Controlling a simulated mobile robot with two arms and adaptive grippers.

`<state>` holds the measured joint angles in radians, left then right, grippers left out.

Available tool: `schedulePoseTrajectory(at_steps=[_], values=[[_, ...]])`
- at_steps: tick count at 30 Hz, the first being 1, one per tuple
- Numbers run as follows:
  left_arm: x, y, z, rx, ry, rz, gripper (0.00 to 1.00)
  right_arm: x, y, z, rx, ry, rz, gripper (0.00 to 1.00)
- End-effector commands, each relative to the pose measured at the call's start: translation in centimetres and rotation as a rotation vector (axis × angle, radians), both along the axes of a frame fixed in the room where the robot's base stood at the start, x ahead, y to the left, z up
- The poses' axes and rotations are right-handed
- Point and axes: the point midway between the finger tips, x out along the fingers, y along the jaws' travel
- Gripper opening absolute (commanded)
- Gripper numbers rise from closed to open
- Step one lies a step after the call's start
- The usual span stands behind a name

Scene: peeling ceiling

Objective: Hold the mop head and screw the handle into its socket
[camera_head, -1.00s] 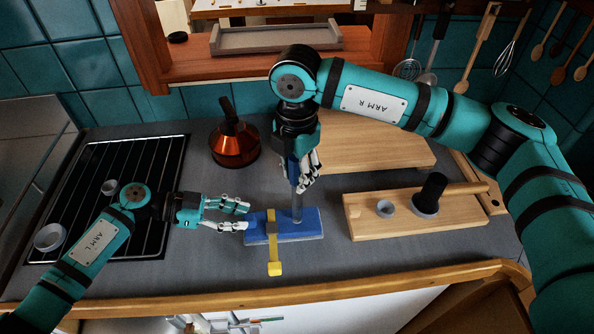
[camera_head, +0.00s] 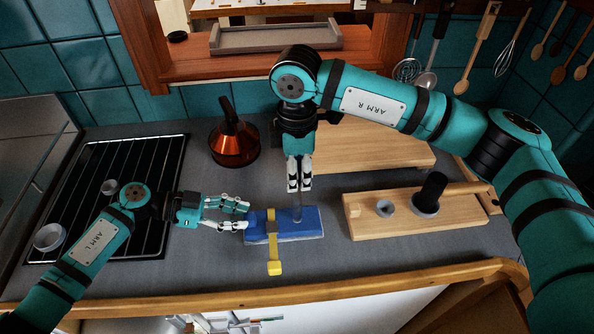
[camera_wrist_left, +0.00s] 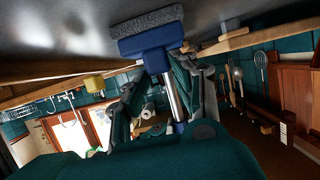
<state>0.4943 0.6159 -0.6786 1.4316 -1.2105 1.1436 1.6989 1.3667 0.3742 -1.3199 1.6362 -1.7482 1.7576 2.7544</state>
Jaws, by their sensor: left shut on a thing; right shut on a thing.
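The blue mop head (camera_head: 256,228) lies flat on the grey counter, and its grey pad shows in the left wrist view (camera_wrist_left: 147,22). My left gripper (camera_head: 246,217) is shut on the mop head at its left end. The handle (camera_head: 297,212) is a thin grey rod standing upright on the mop head, right of its middle. It shows as a shiny tube in the left wrist view (camera_wrist_left: 174,98). My right gripper (camera_head: 299,187) is shut on the handle from above and hides its upper part. The joint at the socket is too small to judge.
A yellow strap (camera_head: 273,240) crosses the mop head and hangs toward the counter's front edge. A wooden board with a black-handled item (camera_head: 430,192) stands right. A copper kettle (camera_head: 234,143) stands behind, and a black rack (camera_head: 130,160) lies left.

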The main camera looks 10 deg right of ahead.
Motion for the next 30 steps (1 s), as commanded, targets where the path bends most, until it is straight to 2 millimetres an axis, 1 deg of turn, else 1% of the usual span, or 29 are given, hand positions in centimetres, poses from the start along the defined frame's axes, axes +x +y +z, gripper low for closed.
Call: schedulePoseTrajectory(at_steps=[1, 4, 5, 10, 17, 20, 27, 30], values=[[-0.07, 0.14, -0.39, 0.008, 0.005, 0.002, 0.0, 0.03, 0.08, 0.18, 0.003, -0.002, 0.002, 0.0], [-0.07, 0.15, -0.41, 0.009, 0.005, 0.002, 0.0, 0.03, 0.08, 0.21, 0.003, -0.003, 0.003, 0.0], [-0.07, 0.15, -0.41, 0.009, 0.005, 0.002, 0.0, 0.04, 0.08, 0.21, 0.003, -0.003, 0.003, 0.33], [-0.09, 0.15, -0.42, 0.009, 0.005, 0.002, 0.0, 0.03, 0.06, 0.16, 0.002, -0.002, 0.004, 0.56], [-0.13, 0.13, -0.42, 0.008, 0.005, 0.0, 0.0, 0.02, 0.02, 0.07, 0.001, -0.001, 0.005, 0.57], [-0.14, 0.13, -0.43, 0.008, 0.005, 0.0, 0.0, 0.03, 0.01, 0.08, 0.001, -0.002, 0.053, 0.57], [-0.16, 0.13, -0.44, 0.008, 0.006, -0.001, 0.0, 0.05, -0.03, 0.08, 0.0, -0.002, 0.427, 0.57], [-0.17, 0.12, -0.44, 0.008, 0.007, 0.0, 0.0, 0.05, -0.03, 0.08, 0.0, -0.002, 0.529, 0.57]])
